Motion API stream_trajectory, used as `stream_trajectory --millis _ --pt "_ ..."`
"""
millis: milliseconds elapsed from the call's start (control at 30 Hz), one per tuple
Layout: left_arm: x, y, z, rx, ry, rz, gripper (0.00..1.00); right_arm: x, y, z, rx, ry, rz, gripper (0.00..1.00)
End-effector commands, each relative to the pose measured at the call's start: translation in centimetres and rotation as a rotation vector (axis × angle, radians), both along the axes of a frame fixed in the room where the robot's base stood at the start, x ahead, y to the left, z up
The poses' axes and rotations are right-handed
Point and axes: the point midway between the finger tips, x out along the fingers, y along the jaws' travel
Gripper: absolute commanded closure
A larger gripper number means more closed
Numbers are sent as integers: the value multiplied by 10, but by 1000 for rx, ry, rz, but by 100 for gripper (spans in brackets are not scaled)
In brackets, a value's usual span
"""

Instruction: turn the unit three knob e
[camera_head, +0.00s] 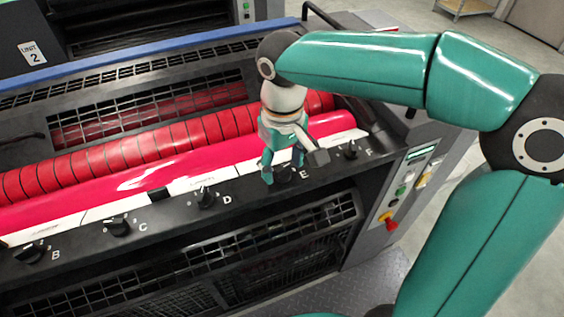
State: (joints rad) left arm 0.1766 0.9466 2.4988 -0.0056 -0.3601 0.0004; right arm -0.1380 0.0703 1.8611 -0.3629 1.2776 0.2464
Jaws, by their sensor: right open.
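Knob E (285,176) is a black knob on the dark front rail of the ink unit, beside the white letter E. My right gripper (282,172) points down over it from above, with its fingers apart. One teal finger hangs on the left of the knob and the other on its right; they partly cover the knob. I cannot tell whether the fingers touch it. My left gripper does not show. No unit three label can be read on this machine.
Knob D (206,199) and knob F (351,151) flank knob E on the rail. Knobs C (118,227) and B (30,252) are farther left. A red roller (180,171) runs behind the rail. A button panel (405,190) is at the right end. A unit 2 label (33,54) shows upper left.

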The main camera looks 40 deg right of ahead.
Motion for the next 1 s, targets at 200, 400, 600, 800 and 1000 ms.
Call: stream_trajectory --millis 200,400,600,800,1000 --pt "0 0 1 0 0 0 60 0 0 6 0 0 1 38" --pt "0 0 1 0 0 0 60 1 1 34 1 -4 2 38" --pt "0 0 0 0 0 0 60 2 1 75 0 -4 1 38" --pt "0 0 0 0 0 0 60 1 0 107 0 -3 0 38" --pt "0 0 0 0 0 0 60 1 0 119 0 0 1 38"
